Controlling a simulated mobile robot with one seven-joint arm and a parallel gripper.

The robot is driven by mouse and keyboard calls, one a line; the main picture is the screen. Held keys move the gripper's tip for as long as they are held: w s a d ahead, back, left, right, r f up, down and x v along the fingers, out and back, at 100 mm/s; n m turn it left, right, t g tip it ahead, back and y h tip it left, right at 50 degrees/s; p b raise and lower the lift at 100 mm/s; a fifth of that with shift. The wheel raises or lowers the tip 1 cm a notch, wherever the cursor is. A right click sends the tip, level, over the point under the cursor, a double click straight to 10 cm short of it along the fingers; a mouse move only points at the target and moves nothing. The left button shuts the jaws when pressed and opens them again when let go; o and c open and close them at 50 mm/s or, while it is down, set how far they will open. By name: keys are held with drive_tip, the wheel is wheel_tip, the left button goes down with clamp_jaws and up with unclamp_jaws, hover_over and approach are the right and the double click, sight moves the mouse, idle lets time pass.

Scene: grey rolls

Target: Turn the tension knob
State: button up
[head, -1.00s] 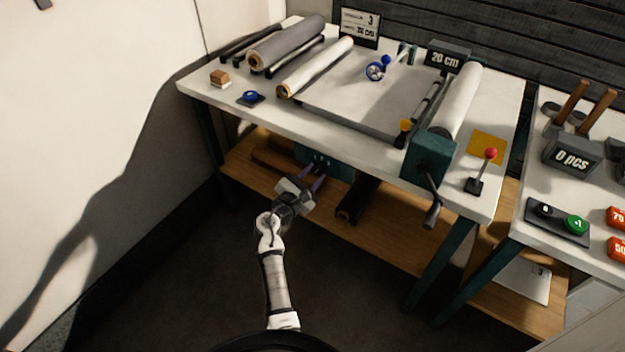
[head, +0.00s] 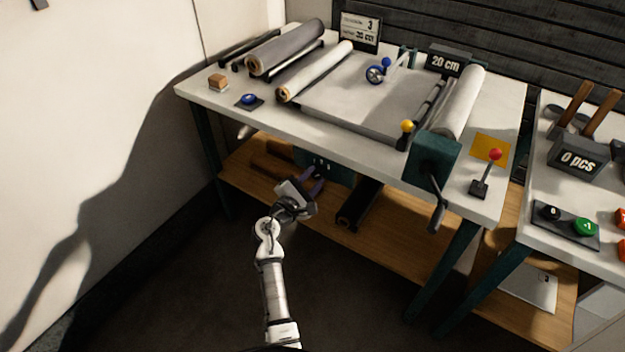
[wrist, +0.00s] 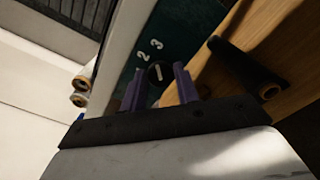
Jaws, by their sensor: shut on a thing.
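The tension knob (wrist: 158,73) is a small dark round knob with a white pointer mark, on a teal panel (wrist: 165,38) with the numerals 2 and 3 in the wrist view. My gripper (wrist: 158,78) has its two purple fingers on either side of the knob and is shut on it. In the head view the teal box (head: 340,169) sits under the front edge of the table. My gripper (head: 317,174) reaches up to its front face there, and the knob itself is too small and covered to make out.
A dark roll (head: 358,203) lies on the wooden lower shelf (head: 405,238), right of my gripper. The white tabletop (head: 213,98) overhangs the box. A crank (head: 437,205) hangs at the table's front right. The floor in front is clear.

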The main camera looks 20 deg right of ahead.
drive_tip(key=o, duration=0.9)
drive_tip(key=shift+o, duration=0.2)
drive_tip(key=b+v, duration=0.2)
drive_tip(key=v, duration=1.2)
drive_tip(key=shift+d, duration=0.1)
